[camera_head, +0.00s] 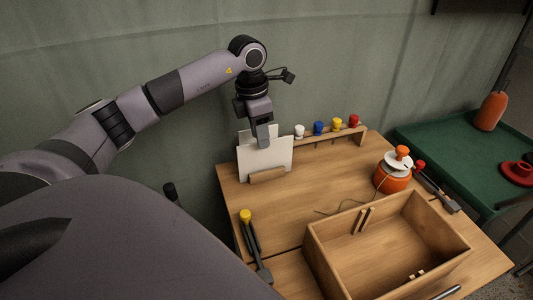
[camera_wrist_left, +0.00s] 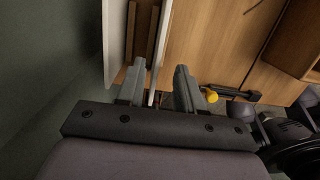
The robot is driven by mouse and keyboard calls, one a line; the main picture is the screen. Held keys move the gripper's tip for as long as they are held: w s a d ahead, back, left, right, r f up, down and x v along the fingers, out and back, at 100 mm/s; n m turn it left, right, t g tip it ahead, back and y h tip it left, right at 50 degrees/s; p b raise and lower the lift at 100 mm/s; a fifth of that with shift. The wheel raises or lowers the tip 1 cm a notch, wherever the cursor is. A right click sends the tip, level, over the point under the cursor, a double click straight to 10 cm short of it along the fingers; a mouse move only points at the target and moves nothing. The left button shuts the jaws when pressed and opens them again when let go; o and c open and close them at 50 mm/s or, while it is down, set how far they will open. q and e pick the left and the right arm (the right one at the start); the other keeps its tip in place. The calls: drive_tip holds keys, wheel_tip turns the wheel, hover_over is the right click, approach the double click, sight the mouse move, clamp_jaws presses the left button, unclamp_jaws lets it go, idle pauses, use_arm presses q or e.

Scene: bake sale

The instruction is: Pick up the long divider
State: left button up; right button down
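Two white flat panels stand upright in a small wooden holder (camera_head: 267,176) at the table's back left. The front panel (camera_head: 277,163) is wide; the rear panel (camera_head: 244,136) sticks up behind it. I cannot tell for sure which is the long divider. My left gripper (camera_head: 263,143) points down at the panels' top. In the left wrist view, its fingers (camera_wrist_left: 158,88) are open and apart, with one thin panel (camera_wrist_left: 160,45) edge-on between them. The other panel (camera_wrist_left: 115,40) lies outside the left finger. My right gripper is not in view.
An open wooden box (camera_head: 325,262) stands at the table's front right. A rack (camera_head: 340,137) with several coloured knobs is along the back. An orange jar (camera_head: 391,179) stands behind the box. A yellow-topped tool (camera_head: 246,217) lies near the left edge.

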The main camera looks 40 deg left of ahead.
sight(266, 156)
use_arm(q)
drive_tip(key=shift+w+a+f, duration=0.2)
drive_tip(key=shift+w+f, duration=0.05)
drive_tip(key=shift+f, duration=0.45)
drive_tip(key=f, duration=0.4)
drive_tip(key=w+d+f, duration=0.1)
drive_tip(key=f, duration=0.1)
drive_tip(key=shift+f, duration=0.4)
clamp_jaws()
